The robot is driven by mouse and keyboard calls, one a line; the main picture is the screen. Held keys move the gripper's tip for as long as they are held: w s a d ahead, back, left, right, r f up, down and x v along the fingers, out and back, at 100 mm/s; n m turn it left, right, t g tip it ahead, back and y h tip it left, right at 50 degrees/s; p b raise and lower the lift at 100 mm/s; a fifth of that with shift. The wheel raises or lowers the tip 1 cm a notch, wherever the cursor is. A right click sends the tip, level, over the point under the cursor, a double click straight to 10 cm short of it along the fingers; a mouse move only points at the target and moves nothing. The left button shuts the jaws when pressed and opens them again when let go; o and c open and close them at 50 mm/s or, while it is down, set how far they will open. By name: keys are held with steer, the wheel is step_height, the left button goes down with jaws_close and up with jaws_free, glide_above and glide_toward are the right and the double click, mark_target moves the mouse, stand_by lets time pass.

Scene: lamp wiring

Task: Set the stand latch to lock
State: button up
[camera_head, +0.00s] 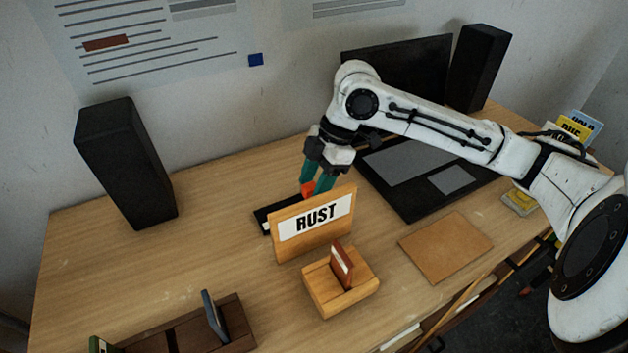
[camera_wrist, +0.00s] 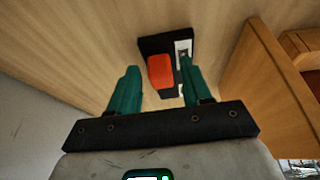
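The stand latch shows in the wrist view as a black base (camera_wrist: 150,43) with an orange-red block (camera_wrist: 160,72) on its left part and a white strip (camera_wrist: 183,48) on its right. In the head view the black base (camera_head: 264,219) lies on the desk behind the RUST sign, which hides part of it. My gripper (camera_head: 313,192) points down at the orange block, and its green fingers partly cover it. In the wrist view my gripper (camera_wrist: 159,66) is open, one finger to each side of the block, with small gaps visible. Any lock marking is unreadable.
The wooden RUST sign (camera_head: 334,228) stands close in front of my gripper. A wooden block with a red card (camera_head: 341,266) stands before it. A laptop (camera_head: 395,161) is right, a brown square mat (camera_head: 446,246) front right, a black speaker (camera_head: 125,165) left.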

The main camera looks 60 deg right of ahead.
steer(key=shift+o, duration=0.2)
steer(key=v, duration=1)
steer(key=shift+d+r+b, duration=0.15)
steer(key=shift+r+b, duration=0.2)
steer(key=shift+b, duration=0.05)
steer(key=shift+s, duration=0.15)
